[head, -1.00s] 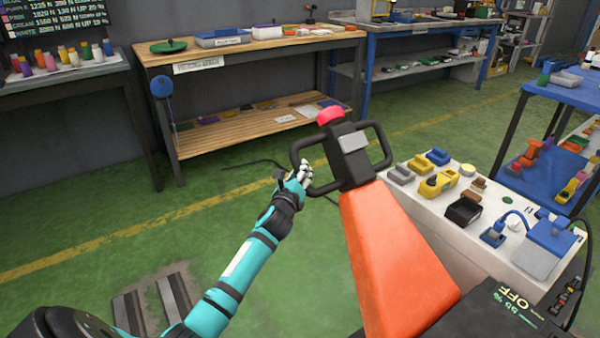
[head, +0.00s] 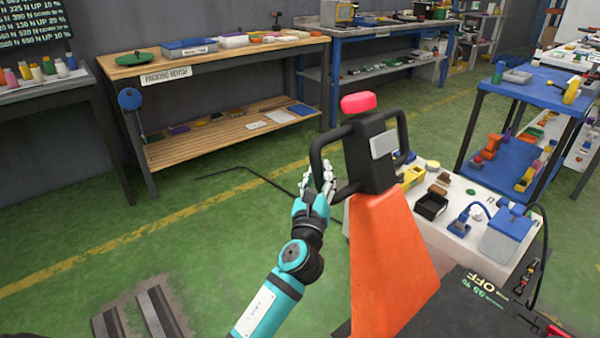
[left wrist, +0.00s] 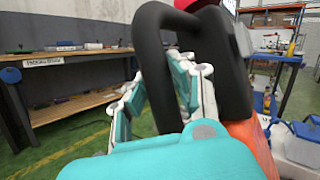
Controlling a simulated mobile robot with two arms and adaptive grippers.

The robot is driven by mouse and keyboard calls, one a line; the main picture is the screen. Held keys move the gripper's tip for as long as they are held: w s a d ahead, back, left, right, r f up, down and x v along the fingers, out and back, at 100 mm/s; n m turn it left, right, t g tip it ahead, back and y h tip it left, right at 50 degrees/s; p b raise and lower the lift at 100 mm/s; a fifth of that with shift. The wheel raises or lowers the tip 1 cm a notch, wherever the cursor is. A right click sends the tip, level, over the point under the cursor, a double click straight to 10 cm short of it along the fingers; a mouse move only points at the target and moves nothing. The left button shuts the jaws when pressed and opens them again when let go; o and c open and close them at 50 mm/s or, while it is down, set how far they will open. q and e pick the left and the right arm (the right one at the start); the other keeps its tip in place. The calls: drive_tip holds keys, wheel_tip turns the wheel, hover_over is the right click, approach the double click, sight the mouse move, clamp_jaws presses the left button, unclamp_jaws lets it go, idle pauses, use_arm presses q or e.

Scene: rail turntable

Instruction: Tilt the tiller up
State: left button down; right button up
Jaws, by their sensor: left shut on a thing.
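The tiller (head: 392,250) is an orange arm with a black head, a loop handle (head: 318,150) on each side and a red knob (head: 358,103) on top. It stands steeply, close to upright, in the head view. My left gripper (head: 320,185) is shut on the lower part of the left loop. In the left wrist view the black loop (left wrist: 152,60) passes between my gripper's fingers (left wrist: 160,95), and part of the grip is hidden behind my teal wrist. My right gripper is in neither view.
A white-topped surface with parts and boxes (head: 468,232) stands right behind the tiller. A blue cart (head: 545,88) is further right. A wooden workbench (head: 215,55) stands at the back. The green floor (head: 190,235) on the left is largely open.

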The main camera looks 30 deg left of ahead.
use_arm(q)
drive_tip(key=shift+s+d+r, duration=0.1)
drive_tip(key=shift+s+d, duration=0.05)
drive_tip(key=shift+d, duration=0.25)
drive_tip(key=shift+s+d+r, duration=0.1)
drive_tip(key=shift+d, duration=0.3)
drive_tip(key=c, duration=1)
unclamp_jaws()
drive_tip(key=shift+c, duration=0.2)
drive_tip(key=shift+a, duration=0.1)
drive_tip(key=v, duration=1.2)
drive_tip(key=shift+w+f, duration=0.1)
drive_tip(key=shift+f, duration=0.05)
